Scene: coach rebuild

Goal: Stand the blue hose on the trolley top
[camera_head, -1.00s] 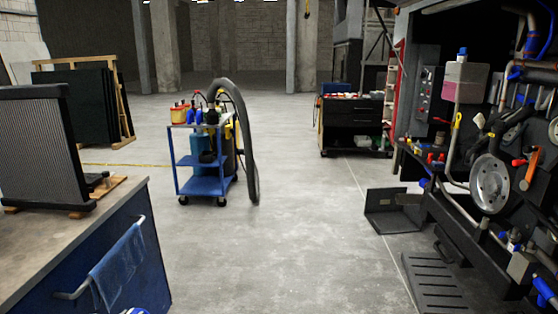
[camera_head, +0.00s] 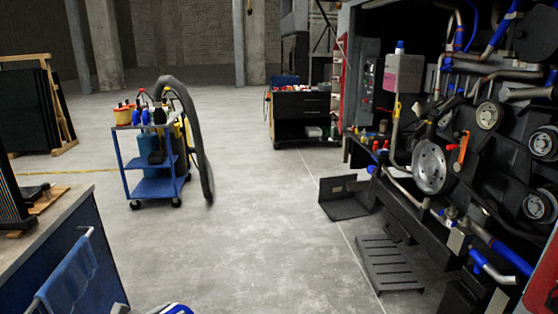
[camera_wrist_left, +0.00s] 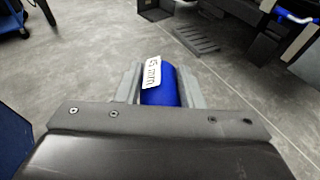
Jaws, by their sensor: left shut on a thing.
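The blue hose (camera_wrist_left: 160,86) is a short blue cylinder with a white tag that shows printed characters. In the left wrist view it sits between the two grey fingers of my left gripper (camera_wrist_left: 161,80), which is shut on it and holds it above the floor. The blue trolley (camera_head: 152,187) stands on the floor at the left of the head view. Its top (camera_head: 122,127) carries several bottles and a yellow-and-red container. At the bottom edge of the head view only a small white and blue piece shows, and I cannot tell what it is. My right gripper is out of view.
A large black hose (camera_head: 200,140) arches down the trolley's right side to the floor. A workbench (camera_head: 75,240) with a blue towel is at near left. The open engine bay (camera_head: 470,150) is at right, with a black bracket (camera_head: 345,205) and slotted step (camera_head: 388,262). The middle floor is clear.

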